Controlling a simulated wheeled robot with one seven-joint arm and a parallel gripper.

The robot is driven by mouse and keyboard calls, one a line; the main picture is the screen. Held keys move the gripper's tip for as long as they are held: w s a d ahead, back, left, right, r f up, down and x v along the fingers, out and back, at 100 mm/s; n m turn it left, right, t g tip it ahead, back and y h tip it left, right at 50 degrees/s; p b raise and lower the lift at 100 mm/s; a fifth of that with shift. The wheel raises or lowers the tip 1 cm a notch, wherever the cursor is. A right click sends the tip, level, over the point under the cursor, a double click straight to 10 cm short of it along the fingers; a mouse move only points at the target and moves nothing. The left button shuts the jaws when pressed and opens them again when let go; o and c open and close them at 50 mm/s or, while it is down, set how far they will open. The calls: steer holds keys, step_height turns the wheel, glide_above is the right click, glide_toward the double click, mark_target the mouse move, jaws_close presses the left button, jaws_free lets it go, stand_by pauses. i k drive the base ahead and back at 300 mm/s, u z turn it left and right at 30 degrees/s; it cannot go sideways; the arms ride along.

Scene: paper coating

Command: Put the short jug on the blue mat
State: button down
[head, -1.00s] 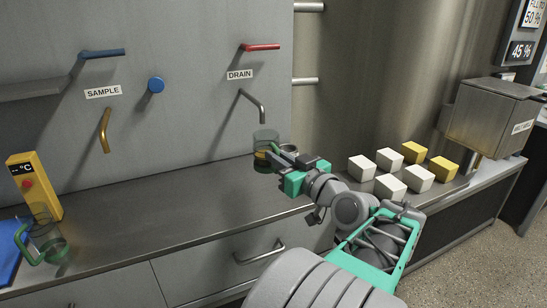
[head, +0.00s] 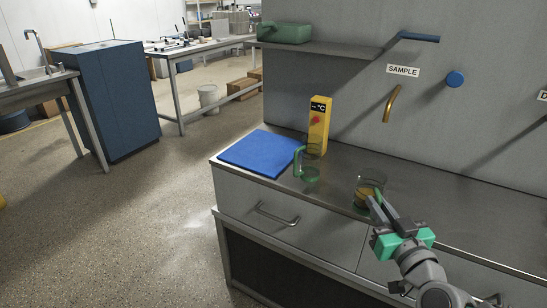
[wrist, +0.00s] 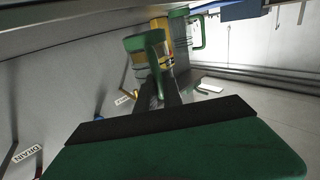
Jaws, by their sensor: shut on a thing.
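The short jug (head: 367,196) is clear, with amber contents low in it and a green handle. My gripper (head: 377,202) is shut on its handle, which shows in the wrist view (wrist: 155,48). The jug is upright at the counter's front part; I cannot tell whether its base touches the counter. The blue mat (head: 258,152) lies flat and bare on the counter's left end, left of my gripper. A second clear jug (head: 312,168) with a green handle stands between the mat and the held jug.
A yellow °C device (head: 319,125) stands behind the second jug, beside the mat. A shelf (head: 330,52) with a green container (head: 284,33) and the brass sample spout (head: 391,104) are on the wall above. The counter (head: 430,210) right of the held jug is clear.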

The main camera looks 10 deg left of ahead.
mark_target(266, 158)
steer(key=u, duration=0.25)
steer(key=k, duration=0.4)
steer(key=u, duration=1.75)
steer(key=i, duration=1.35)
steer(key=z, duration=0.7)
steer(key=i, duration=0.35)
steer(key=z, duration=0.3)
